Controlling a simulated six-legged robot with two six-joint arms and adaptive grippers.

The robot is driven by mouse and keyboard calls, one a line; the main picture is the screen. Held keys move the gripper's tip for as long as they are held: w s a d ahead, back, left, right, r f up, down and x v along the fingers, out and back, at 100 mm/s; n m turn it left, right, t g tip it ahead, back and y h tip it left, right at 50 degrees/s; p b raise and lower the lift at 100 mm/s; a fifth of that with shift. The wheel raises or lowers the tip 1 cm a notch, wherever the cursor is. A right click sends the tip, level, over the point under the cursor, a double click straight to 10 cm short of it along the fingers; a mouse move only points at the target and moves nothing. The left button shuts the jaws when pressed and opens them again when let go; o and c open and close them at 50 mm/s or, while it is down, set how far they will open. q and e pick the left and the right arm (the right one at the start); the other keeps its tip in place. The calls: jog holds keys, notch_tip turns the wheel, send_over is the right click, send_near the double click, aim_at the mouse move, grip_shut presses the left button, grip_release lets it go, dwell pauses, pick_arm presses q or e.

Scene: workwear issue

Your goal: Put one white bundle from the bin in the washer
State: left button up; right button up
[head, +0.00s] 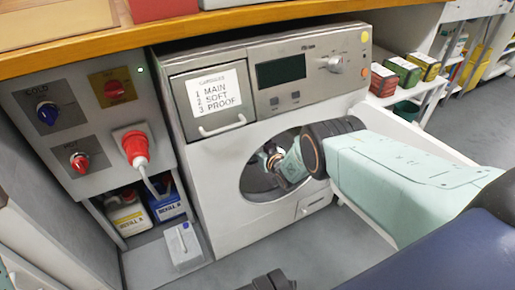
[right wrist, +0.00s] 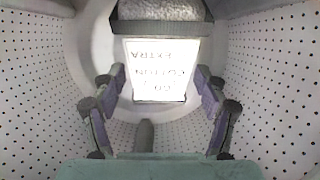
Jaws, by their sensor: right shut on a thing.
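The white washer (head: 185,180) stands under the bench, and its round door opening (head: 250,185) is open. My right arm reaches into it, and the right gripper (head: 272,158) is inside the opening. In the right wrist view, the perforated drum wall (right wrist: 265,80) surrounds the right gripper (right wrist: 160,85). The bundle's body looks grey and textured. A dark part of my left gripper (head: 270,281) shows at the bottom edge. No bin is in view.
A control panel with knobs and a red plug (head: 137,148) is left of the washer. Detergent containers (head: 125,212) and a white box (head: 182,245) stand below it. Small boxes (head: 403,72) sit on a shelf at right. The wooden bench edge (head: 210,25) overhangs the washer.

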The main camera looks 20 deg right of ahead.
jog(key=shift+r, duration=0.1)
jog(key=o, duration=1.5)
jog(key=shift+c, duration=0.2)
jog(key=shift+s, duration=0.15)
jog(key=a+v, duration=0.1)
jog(key=v, duration=1)
jog(key=shift+s+d+r, duration=0.15)
jog(key=shift+s+d, duration=0.2)
jog(key=shift+d, duration=0.15)
jog(key=shift+x, duration=5.85)
jog(key=shift+s+d, duration=0.1)
jog(key=shift+s, duration=0.05)
